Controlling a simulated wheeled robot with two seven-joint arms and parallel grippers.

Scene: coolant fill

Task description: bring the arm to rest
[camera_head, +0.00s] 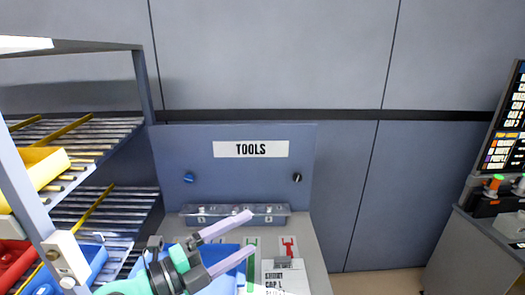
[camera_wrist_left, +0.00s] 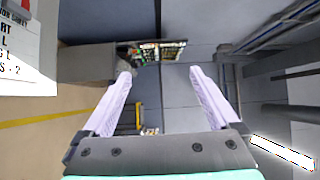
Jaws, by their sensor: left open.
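My left gripper (camera_head: 249,233) reaches in from the lower left in the head view, over the tool bench. Its two pale lilac fingers are spread apart and point to the right. In the left wrist view the same gripper (camera_wrist_left: 160,75) shows both fingers apart with nothing between them. My right arm and gripper are not in either view.
The bench has a board marked TOOLS (camera_head: 250,149), a clear-fronted tray (camera_head: 235,213) and a blue bin (camera_head: 225,262) behind the gripper. A shelf rack (camera_head: 100,135) with yellow, red and blue bins stands left. A control console (camera_head: 495,200) stands right.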

